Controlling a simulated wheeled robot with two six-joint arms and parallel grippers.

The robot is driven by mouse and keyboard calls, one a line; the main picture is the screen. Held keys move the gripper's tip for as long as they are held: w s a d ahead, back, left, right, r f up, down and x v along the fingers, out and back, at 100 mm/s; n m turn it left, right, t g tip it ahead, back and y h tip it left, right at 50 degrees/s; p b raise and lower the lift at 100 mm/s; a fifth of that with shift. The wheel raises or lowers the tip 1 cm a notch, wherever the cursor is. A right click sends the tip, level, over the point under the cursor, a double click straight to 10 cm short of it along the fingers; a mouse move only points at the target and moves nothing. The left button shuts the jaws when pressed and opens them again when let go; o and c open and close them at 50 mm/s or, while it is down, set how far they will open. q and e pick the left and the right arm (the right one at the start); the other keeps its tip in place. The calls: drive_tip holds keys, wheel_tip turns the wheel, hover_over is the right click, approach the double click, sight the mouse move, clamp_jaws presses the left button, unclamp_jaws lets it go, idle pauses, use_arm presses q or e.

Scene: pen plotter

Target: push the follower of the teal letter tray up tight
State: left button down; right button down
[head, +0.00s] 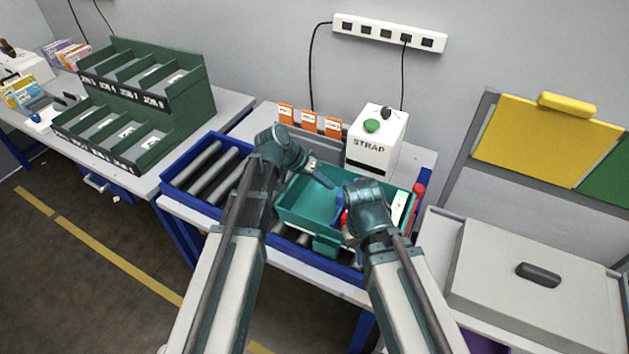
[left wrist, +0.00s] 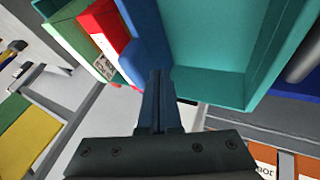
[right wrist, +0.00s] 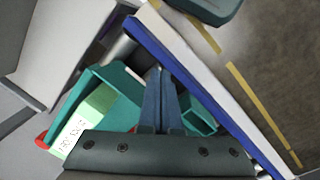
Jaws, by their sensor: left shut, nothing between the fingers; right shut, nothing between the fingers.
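The teal letter tray (head: 300,215) sits on the roller conveyor in front of the strap machine. In the left wrist view, a blue upright panel (left wrist: 143,35), apparently the follower, stands beside a red piece (left wrist: 103,22) and a pale green labelled card (left wrist: 98,62). The open teal floor (left wrist: 210,35) lies on its other side. My left gripper (head: 328,184) is shut and empty at the tray's far side, its fingers overlapping the blue panel's edge; contact is unclear. My right gripper (right wrist: 160,85) is shut and empty over the tray's near side. It hides part of the contents in the head view.
The white strap machine (head: 376,140) with a green button stands behind the tray, beside orange cards (head: 309,121). A blue-railed roller section (head: 205,170) is free at left. A grey lidded box (head: 530,280) stands at right, and green sorting bins (head: 140,100) at far left.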

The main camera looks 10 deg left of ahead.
sight(343, 202)
use_arm(q)
drive_tip(key=shift+s+d, duration=0.2)
drive_tip(key=shift+d, duration=0.45)
drive_tip(key=d, duration=0.1)
drive_tip(key=s+d, duration=0.1)
drive_tip(key=d, duration=0.2)
drive_tip(key=shift+s+d, duration=0.25)
drive_tip(key=shift+s, duration=0.05)
drive_tip(key=shift+a, duration=0.1)
